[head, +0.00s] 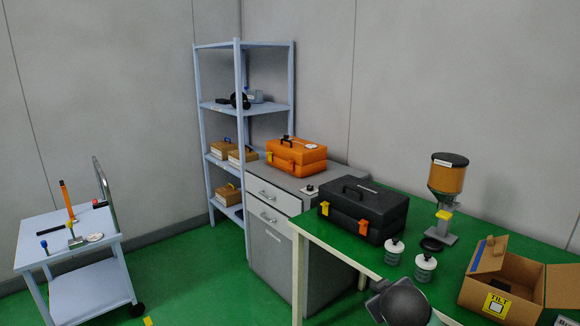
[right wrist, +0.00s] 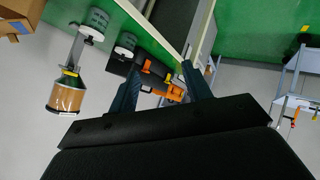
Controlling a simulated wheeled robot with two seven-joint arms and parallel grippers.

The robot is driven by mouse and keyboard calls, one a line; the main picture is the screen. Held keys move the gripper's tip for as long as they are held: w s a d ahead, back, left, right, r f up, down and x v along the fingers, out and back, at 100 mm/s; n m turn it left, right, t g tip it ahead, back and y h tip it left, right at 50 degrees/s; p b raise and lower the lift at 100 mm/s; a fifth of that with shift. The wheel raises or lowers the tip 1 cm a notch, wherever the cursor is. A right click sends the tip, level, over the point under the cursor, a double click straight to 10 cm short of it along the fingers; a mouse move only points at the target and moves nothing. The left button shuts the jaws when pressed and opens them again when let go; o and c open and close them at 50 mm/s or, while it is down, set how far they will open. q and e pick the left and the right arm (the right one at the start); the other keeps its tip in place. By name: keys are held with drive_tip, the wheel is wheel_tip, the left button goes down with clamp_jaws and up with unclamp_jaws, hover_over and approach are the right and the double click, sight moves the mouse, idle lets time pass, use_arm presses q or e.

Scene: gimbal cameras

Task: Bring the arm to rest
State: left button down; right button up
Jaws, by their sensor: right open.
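My right gripper (right wrist: 163,66) shows in the right wrist view with its two dark fingers spread apart. Nothing sits between the fingers. They point over the edge of the green-topped table, and the view is turned so that the table's things show at the upper left. In the head view a dark rounded part of my arm shows at the bottom, in front of the table's near edge; the right fingers are not visible there. My left gripper is in neither view.
The green table (head: 325,232) holds a black toolbox (head: 362,210), two white-lidded jars (head: 394,252), an orange hopper (head: 447,178) and an open cardboard box (head: 520,275). Behind are a grey cabinet (head: 270,250) with an orange toolbox (head: 297,155) and a shelf rack (head: 240,75). A cart (head: 60,240) stands left. Green floor between is mostly clear.

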drive_tip(key=s+a+f+m+g+y, duration=0.1)
drive_tip(key=s+a+f+g, duration=0.1)
drive_tip(key=s+f, duration=0.7)
drive_tip(key=s+a+f+m+g+y, duration=0.1)
drive_tip(key=s+a+f+g, duration=0.2)
drive_tip(key=s+f, duration=0.6)
drive_tip(key=s+a+f+m+g+y, duration=0.1)
drive_tip(key=s+a+f+g, duration=0.2)
drive_tip(key=s+f, duration=0.6)
drive_tip(key=s+a, duration=0.1)
drive_tip(key=s, duration=0.7)
drive_tip(key=shift+s+f+y, duration=0.15)
drive_tip(key=shift+f+y, duration=0.15)
drive_tip(key=shift+f, duration=0.1)
drive_tip(key=shift+c, duration=0.2)
